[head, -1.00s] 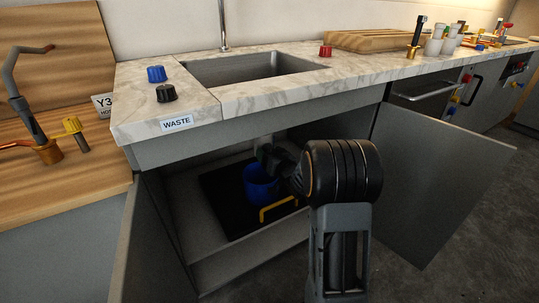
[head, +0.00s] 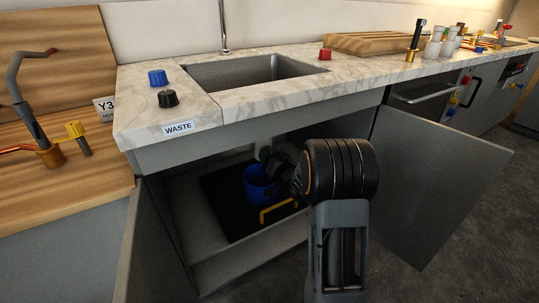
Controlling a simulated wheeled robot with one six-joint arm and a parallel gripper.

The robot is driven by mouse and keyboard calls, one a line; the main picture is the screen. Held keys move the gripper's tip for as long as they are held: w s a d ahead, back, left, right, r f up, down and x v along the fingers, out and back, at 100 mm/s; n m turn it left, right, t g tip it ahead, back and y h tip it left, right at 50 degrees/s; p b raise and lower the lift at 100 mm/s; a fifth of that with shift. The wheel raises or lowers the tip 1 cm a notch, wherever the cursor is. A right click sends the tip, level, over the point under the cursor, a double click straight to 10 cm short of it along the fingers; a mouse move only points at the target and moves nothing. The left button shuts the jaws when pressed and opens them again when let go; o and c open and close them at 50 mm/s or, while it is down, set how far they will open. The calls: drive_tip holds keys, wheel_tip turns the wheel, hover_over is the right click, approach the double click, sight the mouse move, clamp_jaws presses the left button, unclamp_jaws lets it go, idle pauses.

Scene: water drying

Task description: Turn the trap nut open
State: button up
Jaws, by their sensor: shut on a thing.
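My gripper (head: 268,155) reaches into the open cabinet under the sink, above and behind a blue bucket (head: 260,186). It is small and dark here, and my own arm covers part of it. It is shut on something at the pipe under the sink. The trap nut itself cannot be made out; it is hidden by the gripper and the shadow. A light piece of the pipe (head: 240,158) shows faintly just left of the gripper.
The bucket stands on a black mat (head: 222,211) beside a yellow handle (head: 278,211). Cabinet doors stand open at left (head: 150,245) and right (head: 432,180). Blue and black knobs lie on top.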

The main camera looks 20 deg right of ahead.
drive_tip(key=m+p, duration=0.3)
drive_tip(key=m, duration=0.1)
drive_tip(key=shift+a+r, duration=0.1)
drive_tip(key=shift+r, duration=0.1)
drive_tip(key=m+p, duration=0.3)
drive_tip(key=m, duration=0.3)
drive_tip(key=shift+r, duration=0.1)
drive_tip(key=m+p, duration=0.2)
drive_tip(key=m, duration=0.2)
drive_tip(key=shift+p, duration=0.35)
drive_tip(key=shift+m+p, duration=0.9)
drive_tip(key=shift+m, duration=1.3)
drive_tip(key=o, duration=0.9)
